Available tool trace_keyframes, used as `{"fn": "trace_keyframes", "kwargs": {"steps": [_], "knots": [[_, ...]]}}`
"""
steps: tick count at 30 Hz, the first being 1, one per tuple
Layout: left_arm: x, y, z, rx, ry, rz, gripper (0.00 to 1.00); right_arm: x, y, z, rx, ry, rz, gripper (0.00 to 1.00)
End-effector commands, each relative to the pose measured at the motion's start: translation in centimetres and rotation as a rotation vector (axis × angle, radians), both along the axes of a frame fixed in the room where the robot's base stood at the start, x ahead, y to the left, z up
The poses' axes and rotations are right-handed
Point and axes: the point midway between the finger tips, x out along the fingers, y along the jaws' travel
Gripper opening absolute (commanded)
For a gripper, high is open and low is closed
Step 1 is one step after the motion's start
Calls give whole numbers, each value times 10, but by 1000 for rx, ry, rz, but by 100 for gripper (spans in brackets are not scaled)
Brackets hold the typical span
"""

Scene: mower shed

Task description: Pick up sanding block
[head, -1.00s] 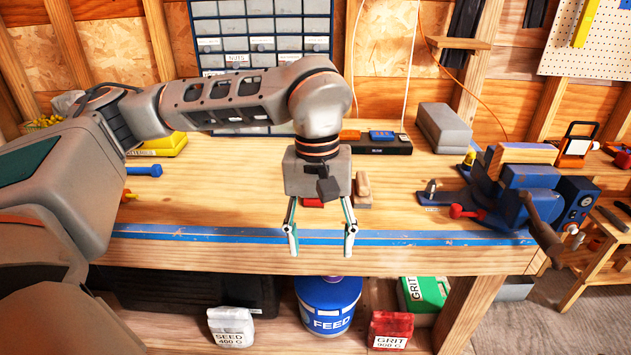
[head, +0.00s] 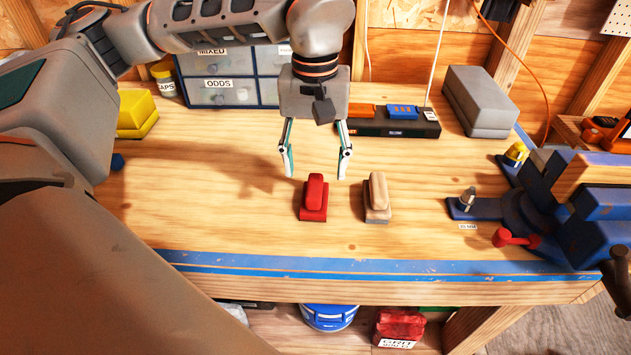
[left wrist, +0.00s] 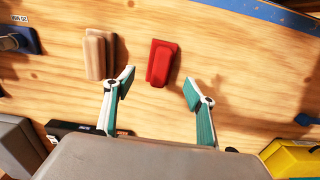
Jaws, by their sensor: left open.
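Two block-shaped tools with raised grips stand on the wooden bench, and either could be the sanding block. One is a red block (head: 314,197); the other is a wood-coloured block (head: 377,199) to its right, with a greyish lower edge. My left gripper (head: 315,176) is open and empty, above the bench and close over the red block. In the left wrist view the red block (left wrist: 162,62) shows just beyond and between the open fingertips (left wrist: 160,77). The wooden block (left wrist: 99,53) lies outside the fingers on the left there. My right gripper is not in view.
A blue vise (head: 570,205) with a red-ended handle stands at the right. A black tray (head: 390,124), a grey box (head: 480,100) and a drawer cabinet (head: 220,90) stand behind. A yellow box (head: 136,112) is at left. The bench's blue-edged front (head: 350,265) is clear.

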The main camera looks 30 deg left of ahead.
Motion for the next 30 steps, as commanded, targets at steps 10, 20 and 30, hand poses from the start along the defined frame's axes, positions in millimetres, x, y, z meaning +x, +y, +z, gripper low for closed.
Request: {"fn": "trace_keyframes", "kwargs": {"steps": [10,20,30], "knots": [[-1,0,-35,0,4,-1,56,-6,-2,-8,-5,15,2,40],[-1,1,-74,-1,2,-1,56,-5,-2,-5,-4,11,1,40],[0,1,-76,0,0,0,35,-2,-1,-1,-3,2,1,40]]}}
